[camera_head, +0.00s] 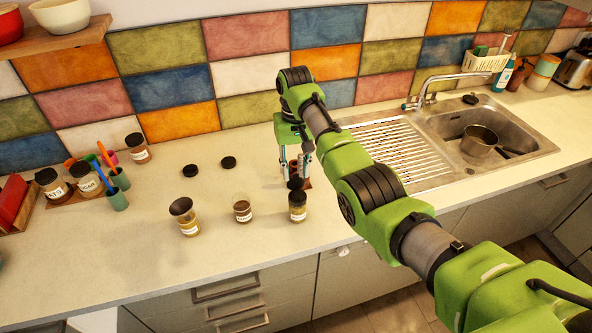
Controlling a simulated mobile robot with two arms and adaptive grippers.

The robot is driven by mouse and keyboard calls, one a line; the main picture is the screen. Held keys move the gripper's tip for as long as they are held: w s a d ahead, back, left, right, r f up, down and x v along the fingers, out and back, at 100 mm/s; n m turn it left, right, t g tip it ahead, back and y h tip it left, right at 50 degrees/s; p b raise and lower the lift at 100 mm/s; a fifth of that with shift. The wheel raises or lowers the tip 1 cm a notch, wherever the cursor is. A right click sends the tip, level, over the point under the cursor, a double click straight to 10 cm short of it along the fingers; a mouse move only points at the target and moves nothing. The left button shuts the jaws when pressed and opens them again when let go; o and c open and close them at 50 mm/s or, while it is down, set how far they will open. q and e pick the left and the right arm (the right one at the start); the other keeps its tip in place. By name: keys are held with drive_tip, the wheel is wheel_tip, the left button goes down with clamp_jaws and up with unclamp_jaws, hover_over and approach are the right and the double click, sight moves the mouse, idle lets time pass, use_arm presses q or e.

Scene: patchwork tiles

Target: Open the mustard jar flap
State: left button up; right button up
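Three small glass jars with white labels stand on the counter; the labels are too small to read, so I cannot tell which is the mustard jar. The left jar (187,221) has a wide brown top. The middle jar (242,211) is short and looks uncovered. The right jar (297,207) has a dark top and yellowish-brown contents. My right gripper (296,174) points down just behind the right jar's top, its fingers apart with a gap between them. Whether it touches the jar is unclear. My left gripper is out of view.
Two dark round lids (228,162) lie loose behind the jars. Utensil cups (118,190) and labelled jars (88,180) stand at left. The sink (480,125) holds a pot (480,140). The counter front between the jars and the edge is clear.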

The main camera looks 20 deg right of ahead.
sight(296, 181)
wheel_tip(296, 181, up, 11)
drive_tip(key=shift+w+r, duration=0.2)
idle(0.6)
